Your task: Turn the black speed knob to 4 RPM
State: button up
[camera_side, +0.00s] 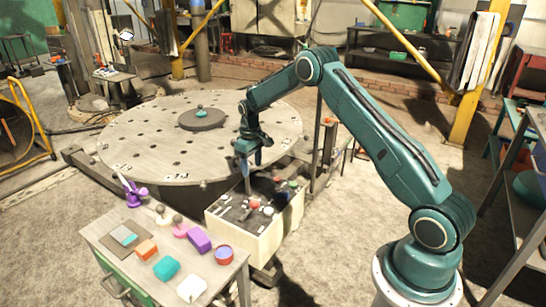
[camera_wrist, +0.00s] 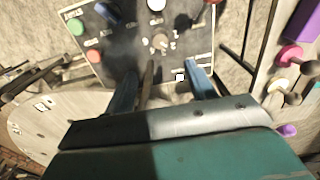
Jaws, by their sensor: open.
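The control box (camera_side: 228,225) stands at the front edge of the round turntable, with a black panel on top. In the wrist view the panel (camera_wrist: 118,42) carries a small knob (camera_wrist: 160,42) ringed by numbers. Its pointer is too blurred to read, and I cannot make out the knob clearly in the side view. My gripper (camera_side: 250,163) hangs above the box, pointing down. In the wrist view its two blue fingers (camera_wrist: 160,72) are apart, with nothing held between them. The knob shows just beyond the fingertips, apart from them.
The panel also bears a green button (camera_wrist: 76,28), an orange-red button (camera_wrist: 93,56) and a white cap (camera_wrist: 156,4). The large turntable (camera_side: 140,140) lies behind. A bench (camera_side: 205,262) with coloured blocks stands at front left.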

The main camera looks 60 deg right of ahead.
aim_at(253, 198)
jog(key=shift+f, duration=0.15)
notch_tip(253, 198, down, 13)
jog(key=shift+f, duration=0.2)
dwell(0.5)
jog(key=c, duration=1)
